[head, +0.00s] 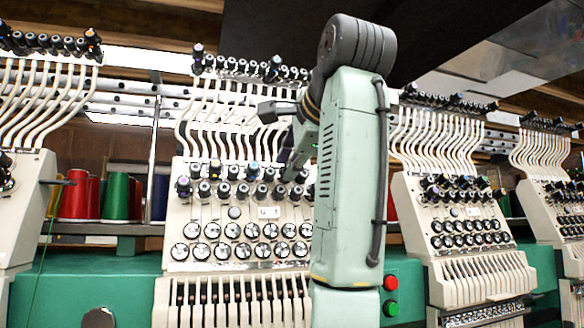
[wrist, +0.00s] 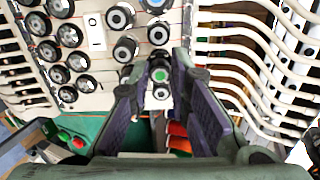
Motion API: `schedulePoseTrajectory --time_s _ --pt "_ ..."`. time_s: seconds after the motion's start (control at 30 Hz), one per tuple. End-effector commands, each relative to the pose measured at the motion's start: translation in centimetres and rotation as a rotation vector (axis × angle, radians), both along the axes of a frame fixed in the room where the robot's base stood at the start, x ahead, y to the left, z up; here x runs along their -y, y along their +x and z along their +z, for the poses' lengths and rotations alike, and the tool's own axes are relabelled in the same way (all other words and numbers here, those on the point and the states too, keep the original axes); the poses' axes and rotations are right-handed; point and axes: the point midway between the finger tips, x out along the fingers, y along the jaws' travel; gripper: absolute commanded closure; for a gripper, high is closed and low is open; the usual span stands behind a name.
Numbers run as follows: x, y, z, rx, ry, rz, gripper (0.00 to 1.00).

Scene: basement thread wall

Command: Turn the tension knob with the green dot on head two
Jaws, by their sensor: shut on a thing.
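The head in front of me (head: 234,215) is a cream panel with rows of dark tension knobs, some with coloured dots, above rows of black-and-white dials. In the wrist view, the knob with the green dot (wrist: 160,75) sits between my two fingertips. My gripper (wrist: 157,82) is shut on it from both sides. In the head view, my gripper reaches down to the right end of the upper knob rows, and my arm hides part of that area. The green-dot knob cannot be made out there.
Neighbouring knobs (wrist: 126,47) sit close beside my fingers. Cream thread tubes (wrist: 245,50) run along the right of the wrist view. Another head (head: 465,230) stands to the right. Red and green buttons (head: 390,296) are beside my arm, and thread cones (head: 117,197) stand at left.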

Motion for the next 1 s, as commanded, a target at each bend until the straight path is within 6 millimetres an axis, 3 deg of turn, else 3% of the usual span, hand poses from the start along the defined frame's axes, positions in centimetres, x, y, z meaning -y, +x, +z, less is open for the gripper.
schedulePoseTrajectory --time_s 0.37,0.87,0.9,1.0 --pt "0.01 -0.02 0.02 -0.038 0.119 -0.048 1.0" --pt "0.04 -0.01 0.03 -0.043 0.132 -0.055 1.0" --pt "0.03 0.0 0.02 -0.043 0.131 -0.055 0.8" --pt "0.02 0.0 0.02 -0.043 0.131 -0.054 0.73"
